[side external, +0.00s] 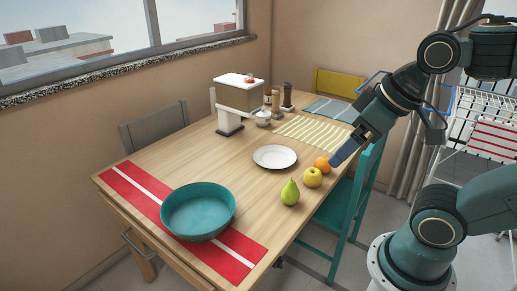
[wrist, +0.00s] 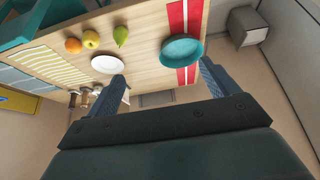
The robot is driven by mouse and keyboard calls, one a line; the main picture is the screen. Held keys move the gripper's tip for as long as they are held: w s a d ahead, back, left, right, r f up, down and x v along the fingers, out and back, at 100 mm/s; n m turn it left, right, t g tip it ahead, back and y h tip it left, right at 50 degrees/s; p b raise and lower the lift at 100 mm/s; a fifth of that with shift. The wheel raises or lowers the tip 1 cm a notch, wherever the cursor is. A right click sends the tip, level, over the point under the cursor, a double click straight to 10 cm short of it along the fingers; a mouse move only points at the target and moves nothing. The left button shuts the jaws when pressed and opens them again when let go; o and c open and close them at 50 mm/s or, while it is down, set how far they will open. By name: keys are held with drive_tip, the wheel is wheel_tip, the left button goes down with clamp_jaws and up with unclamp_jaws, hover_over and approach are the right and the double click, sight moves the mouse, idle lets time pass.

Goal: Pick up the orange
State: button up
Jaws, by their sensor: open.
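The orange (side external: 322,164) lies on the wooden table near its right edge, beside a yellow apple (side external: 313,177). In the wrist view the orange (wrist: 73,45) is at the upper left, left of the yellow apple (wrist: 91,39). My gripper (side external: 338,160) appears just right of the orange in the side view, with a finger overlapping close to it; I cannot tell the depth between them. In the wrist view my gripper (wrist: 162,82) has its fingers wide apart with nothing between them up close. The orange is outside the space between the fingers there.
A green pear (side external: 290,192), a white plate (side external: 275,157) and a teal bowl (side external: 198,211) on a red runner (side external: 130,177) stand on the table (side external: 170,152). A dispenser (side external: 240,100) stands at the back. A teal chair (side external: 345,205) is by the right edge.

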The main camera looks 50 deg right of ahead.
drive_tip(key=w+d+r+m+g+h, duration=0.1)
drive_tip(key=w+d+r+m+g, duration=0.1)
drive_tip(key=w+d+m, duration=0.65)
drive_tip(key=m+g+y, duration=0.1)
drive_tip(key=m+g, duration=0.4)
drive_tip(key=m, duration=0.7)
hover_over(324, 158)
drive_tip(key=w, duration=0.1)
wheel_tip(324, 158, down, 23)
drive_tip(key=shift+s+d+f, duration=0.1)
drive_tip(key=shift+s+f, duration=0.05)
drive_tip(key=shift+f, duration=2)
drive_tip(key=shift+s+d+f, duration=0.1)
drive_tip(key=shift+s+f, duration=0.05)
drive_tip(key=shift+f, duration=2)
drive_tip(key=shift+f, duration=0.1)
